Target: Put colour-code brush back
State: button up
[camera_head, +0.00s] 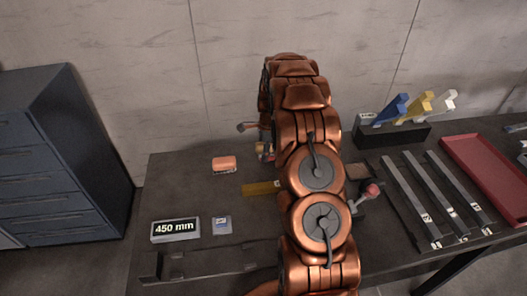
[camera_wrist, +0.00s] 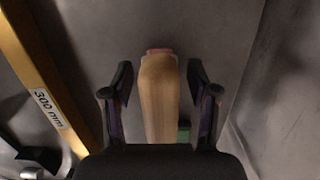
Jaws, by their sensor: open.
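A long, pale wooden piece (camera_wrist: 160,105), possibly the brush handle, lies between the two fingers of my gripper (camera_wrist: 160,82) in the wrist view. A pink-red end shows at its far tip. The fingers are open, one on each side, with visible gaps. A small green patch (camera_wrist: 184,130) shows beside the wood, partly hidden by the right finger. Blue (camera_head: 391,110), yellow (camera_head: 413,106) and white (camera_head: 441,104) pieces stand in a black holder (camera_head: 395,135) at the back right.
A yellow bar marked 300 mm (camera_wrist: 42,88) lies left of my gripper. Metal bars (camera_head: 410,200) and a red tray (camera_head: 488,172) are on the right. An orange block (camera_head: 223,164), a 450 mm sign (camera_head: 175,229) and a small card (camera_head: 222,226) are on the left.

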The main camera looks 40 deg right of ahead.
jog(key=r, duration=0.4)
jog(key=d+r, duration=0.1)
jog(key=r, duration=0.3)
jog(key=r+p, duration=0.1)
jog(key=r, duration=0.3)
jog(key=shift+s+d, duration=0.15)
jog(key=shift+s, duration=0.15)
jog(key=shift+s+a+r, duration=0.1)
jog(key=shift+a+r, duration=0.2)
jog(key=s+a+r+n+g, duration=0.1)
jog(key=s+a+r+n, duration=0.45)
jog(key=s+a, duration=0.35)
jog(key=s+a+r+n, duration=0.5)
jog(key=s+a+n, duration=0.1)
jog(key=a, duration=0.4)
jog(key=s+a+n, duration=0.3)
jog(key=s+n, duration=0.1)
jog(key=s, duration=0.4)
jog(key=s+a+n+g, duration=0.1)
jog(key=s+a+n, duration=0.2)
jog(key=s, duration=0.5)
jog(key=s+a+n+h, duration=0.1)
jog(key=s+a+n, duration=0.2)
jog(key=s, duration=0.5)
jog(key=shift+f+n, duration=0.15)
jog(key=shift+n, duration=0.7)
